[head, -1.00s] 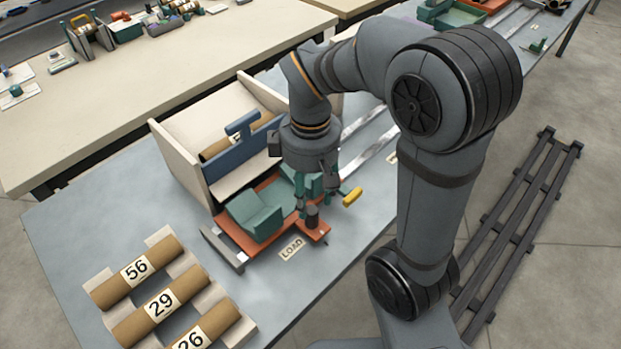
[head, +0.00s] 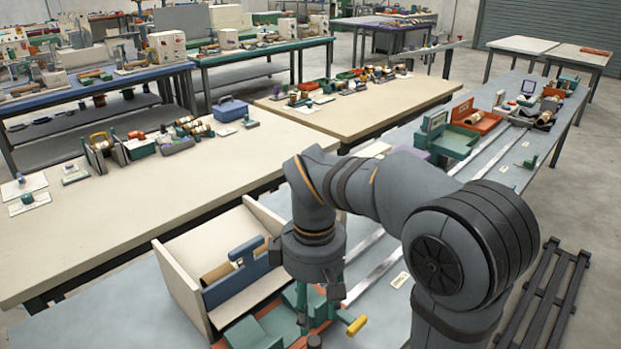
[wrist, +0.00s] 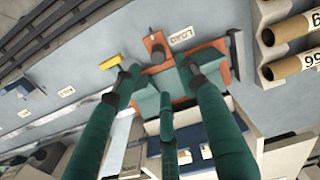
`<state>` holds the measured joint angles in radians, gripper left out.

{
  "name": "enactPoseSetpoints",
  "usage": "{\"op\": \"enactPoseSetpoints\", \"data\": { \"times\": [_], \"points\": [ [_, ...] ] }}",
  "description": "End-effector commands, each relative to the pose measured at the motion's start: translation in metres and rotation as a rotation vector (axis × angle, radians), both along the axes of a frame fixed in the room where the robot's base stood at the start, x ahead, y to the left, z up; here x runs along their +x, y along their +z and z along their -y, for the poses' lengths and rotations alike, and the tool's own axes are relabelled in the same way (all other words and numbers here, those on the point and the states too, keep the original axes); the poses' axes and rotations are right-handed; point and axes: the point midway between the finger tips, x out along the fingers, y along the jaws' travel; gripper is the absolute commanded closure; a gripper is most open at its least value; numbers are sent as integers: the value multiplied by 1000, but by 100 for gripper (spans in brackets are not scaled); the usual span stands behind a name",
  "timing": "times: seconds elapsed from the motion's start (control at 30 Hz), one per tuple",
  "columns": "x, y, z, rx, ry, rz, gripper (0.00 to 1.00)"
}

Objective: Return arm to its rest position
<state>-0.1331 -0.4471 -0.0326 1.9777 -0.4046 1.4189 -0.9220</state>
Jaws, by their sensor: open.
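My gripper (wrist: 160,82) is open, its teal fingers spread over the spiral winder; nothing shows between them. The winder's orange base (wrist: 212,55) and teal blocks lie beyond the fingers in the wrist view. I cannot tell whether the fingers touch them. A yellow handle (head: 356,325) sticks out at the winder's right; it also shows in the wrist view (wrist: 111,62). The cream bin (head: 215,247) behind the bracket holds a brown tube (head: 217,271).
In the wrist view, labelled brown tubes (wrist: 296,65) lie in a cream rack at the right. A metal rail (head: 365,262) runs along the grey table. Another teal and orange station (head: 448,135) stands farther along it. A cream table (head: 120,215) is at the left.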

Motion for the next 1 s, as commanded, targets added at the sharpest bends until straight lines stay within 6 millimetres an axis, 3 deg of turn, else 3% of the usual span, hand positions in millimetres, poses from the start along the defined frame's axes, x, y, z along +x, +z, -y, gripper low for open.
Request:
{"op": "enactPoseSetpoints", "data": {
  "times": [0.17,0.6,0.77,1.0],
  "points": [
    [-1,-22,1,-4,1,-4,57],
    [-1,-102,1,-3,0,-4,57],
    [0,-118,1,-1,0,0,57],
    [3,-117,1,1,6,3,57]
  ]
}}
